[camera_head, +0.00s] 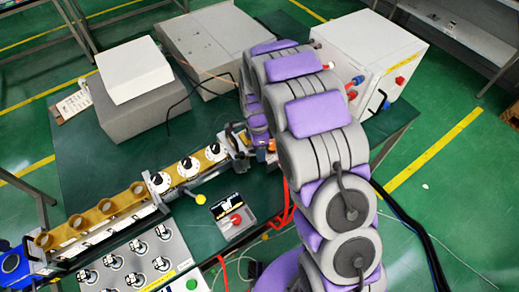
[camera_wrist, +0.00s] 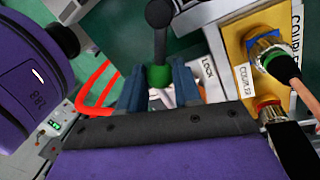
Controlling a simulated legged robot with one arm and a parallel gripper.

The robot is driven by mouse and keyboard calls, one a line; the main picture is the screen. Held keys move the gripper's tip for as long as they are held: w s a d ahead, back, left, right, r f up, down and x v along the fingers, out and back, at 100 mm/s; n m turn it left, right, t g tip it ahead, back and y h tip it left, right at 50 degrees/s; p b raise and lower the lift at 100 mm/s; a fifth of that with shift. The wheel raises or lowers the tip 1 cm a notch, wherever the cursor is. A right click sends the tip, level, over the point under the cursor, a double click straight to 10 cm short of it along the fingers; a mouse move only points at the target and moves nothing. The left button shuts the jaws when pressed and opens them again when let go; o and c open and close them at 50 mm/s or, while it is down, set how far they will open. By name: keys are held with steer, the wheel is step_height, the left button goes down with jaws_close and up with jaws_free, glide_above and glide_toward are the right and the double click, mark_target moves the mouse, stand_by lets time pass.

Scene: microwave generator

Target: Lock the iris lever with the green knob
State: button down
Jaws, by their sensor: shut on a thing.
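The green knob (camera_wrist: 158,76) sits between the two blue-grey fingers of my gripper (camera_wrist: 158,70) in the wrist view. My gripper is shut on the green knob. A dark lever arm with a rounded black end (camera_wrist: 160,13) extends beyond the knob, toward the top of the wrist view. A white plate with the label LOCK (camera_wrist: 208,69) is just right of the fingers. In the head view my gripper is at the right end of the brass waveguide line, and the knob is too small and covered to make out there.
A brass block (camera_wrist: 262,50) with a COUPLER label and a cable is close on the right. Red cables (camera_wrist: 92,90) hang at the left. In the head view, grey boxes (camera_head: 205,45) stand behind, and a small box with a red button (camera_head: 234,219) lies in front.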

steer(key=m+p, duration=0.1)
steer(key=s+m+p, duration=0.1)
steer(key=m, duration=0.1)
steer(key=shift+s+r+y+p, duration=0.2)
steer(key=shift+s+y+p, duration=0.1)
steer(key=shift+y, duration=0.1)
steer(key=shift+s+a+f+m+t+y+p, duration=0.1)
steer(key=shift+s+a+m+y+p, duration=0.3)
steer(key=shift+m+p, duration=1.05)
steer(key=shift+s+a+r+m+t+y+p, duration=0.1)
steer(key=shift+s+a+m+p, duration=0.5)
steer(key=shift+m+p, duration=0.9)
steer(key=shift+s+a+f+m+t+y+p, duration=0.1)
steer(key=shift+s+a+m+y+p, duration=0.1)
steer(key=shift+s+m+p, duration=0.9)
steer(key=shift+w+m+p, duration=0.35)
steer(key=shift+m+p, duration=0.05)
steer(key=shift+m, duration=0.05)
steer(key=c, duration=1.1)
jaws_free()
steer(key=o, duration=0.3)
steer(key=shift+a+f, duration=0.1)
steer(key=shift+a, duration=0.1)
